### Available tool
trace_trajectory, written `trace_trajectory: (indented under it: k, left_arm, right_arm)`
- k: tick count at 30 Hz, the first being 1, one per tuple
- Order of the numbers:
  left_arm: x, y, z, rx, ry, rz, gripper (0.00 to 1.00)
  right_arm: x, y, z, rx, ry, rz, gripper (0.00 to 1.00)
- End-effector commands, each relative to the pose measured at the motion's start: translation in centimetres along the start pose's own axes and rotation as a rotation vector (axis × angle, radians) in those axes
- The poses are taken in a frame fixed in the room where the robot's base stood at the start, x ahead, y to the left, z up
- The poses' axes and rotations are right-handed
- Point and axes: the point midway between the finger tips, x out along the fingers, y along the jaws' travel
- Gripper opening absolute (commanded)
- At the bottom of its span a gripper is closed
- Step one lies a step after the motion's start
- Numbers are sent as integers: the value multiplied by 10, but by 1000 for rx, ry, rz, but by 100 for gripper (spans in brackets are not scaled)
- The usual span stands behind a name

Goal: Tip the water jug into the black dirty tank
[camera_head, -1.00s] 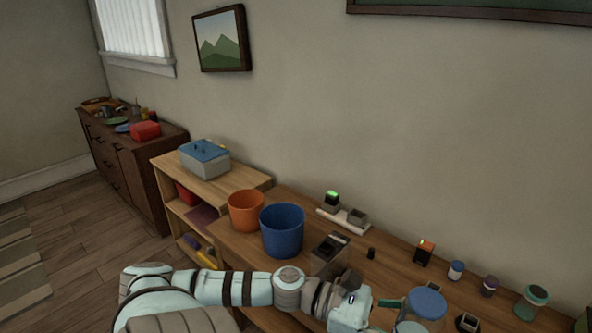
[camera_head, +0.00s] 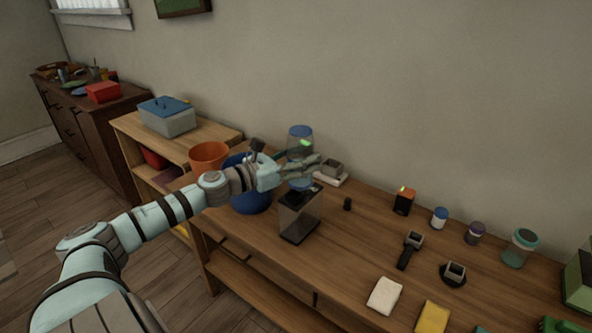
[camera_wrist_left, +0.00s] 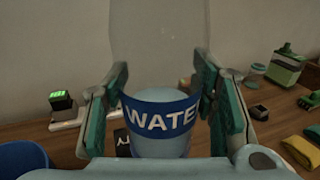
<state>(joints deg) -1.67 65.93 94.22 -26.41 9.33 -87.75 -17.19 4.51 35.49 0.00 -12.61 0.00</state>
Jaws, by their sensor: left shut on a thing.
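My left gripper (camera_head: 302,166) is shut on the water jug, with one finger on each side of it. The jug (camera_head: 300,131) is clear with a blue top and looks about upright. In the left wrist view its blue band reads WATER (camera_wrist_left: 160,117), between the two fingers of my gripper (camera_wrist_left: 163,100). The black dirty tank (camera_head: 299,217), a dark see-through box, stands on the table just below the jug in the head view. The gripper and jug overlap its top edge, so the exact gap cannot be told. My right gripper is not in view.
A blue bucket (camera_head: 252,203) and an orange bucket (camera_head: 208,154) stand left of the tank, the blue one partly behind my arm. A white base with a block (camera_head: 333,169) lies behind. Small jars, tools and cloths (camera_head: 384,295) fill the right side of the table (camera_head: 350,250).

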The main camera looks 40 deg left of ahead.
Motion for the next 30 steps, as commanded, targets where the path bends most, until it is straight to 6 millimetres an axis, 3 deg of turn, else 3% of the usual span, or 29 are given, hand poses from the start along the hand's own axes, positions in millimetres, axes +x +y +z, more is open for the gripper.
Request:
trace_trajectory:
  k: [3, 6, 17, 30]
  left_arm:
    - [0, 23, 1, 1, -1, 56, 16]
    - [1, 28, 4, -1, -2, 69, 16]
    - [1, 26, 4, -1, -1, 66, 16]
    - [6, 9, -17, -231, -71, 62, 16]
  right_arm:
    - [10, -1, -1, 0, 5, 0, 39]
    - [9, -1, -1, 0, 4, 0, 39]
    - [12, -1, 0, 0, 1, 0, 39]
    - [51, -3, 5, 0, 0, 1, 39]
